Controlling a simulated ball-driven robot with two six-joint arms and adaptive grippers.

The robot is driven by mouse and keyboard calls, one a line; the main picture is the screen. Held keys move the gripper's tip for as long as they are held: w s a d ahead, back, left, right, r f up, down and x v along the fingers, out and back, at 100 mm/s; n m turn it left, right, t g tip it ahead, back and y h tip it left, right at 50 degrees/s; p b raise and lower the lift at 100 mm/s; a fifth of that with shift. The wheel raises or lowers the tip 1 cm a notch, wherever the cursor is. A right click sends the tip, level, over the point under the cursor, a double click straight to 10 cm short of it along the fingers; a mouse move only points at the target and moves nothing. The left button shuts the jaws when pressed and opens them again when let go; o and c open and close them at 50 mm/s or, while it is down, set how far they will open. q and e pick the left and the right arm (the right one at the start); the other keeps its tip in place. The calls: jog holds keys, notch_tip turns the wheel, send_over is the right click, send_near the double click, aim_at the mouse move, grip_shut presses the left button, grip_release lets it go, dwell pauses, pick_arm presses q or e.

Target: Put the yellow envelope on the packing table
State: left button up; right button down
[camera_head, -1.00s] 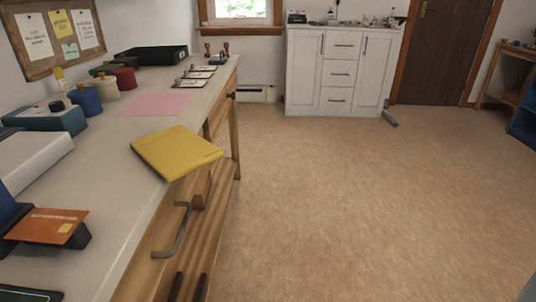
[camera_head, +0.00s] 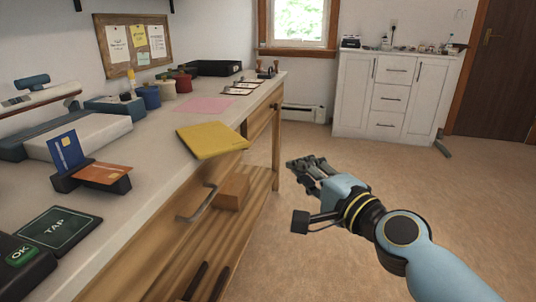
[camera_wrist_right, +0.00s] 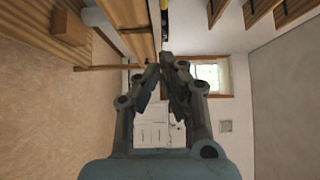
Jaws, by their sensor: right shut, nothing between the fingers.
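The yellow envelope (camera_head: 212,139) lies flat on the long light-topped counter (camera_head: 150,166), with one corner sticking out past the counter's front edge. My right gripper (camera_head: 300,168) is in the air to the right of the counter, apart from the envelope, with nothing held. In the right wrist view its two fingers (camera_wrist_right: 160,70) come close together at the tips, and a thin yellow strip shows beyond them at the top. My left gripper is not in view. I cannot tell which surface is the packing table.
A pink sheet (camera_head: 205,106) lies behind the envelope. A card stand (camera_head: 92,178), a dark TAP pad (camera_head: 60,232) and several pots stand on the counter. A drawer handle (camera_head: 197,204) sticks out in front. A white cabinet (camera_head: 395,95) stands at the back; the floor between is clear.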

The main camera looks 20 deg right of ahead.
jog(key=w+a, duration=0.4)
jog(key=w, duration=0.5)
jog(key=shift+w+a, duration=0.2)
jog(key=shift+a, duration=0.2)
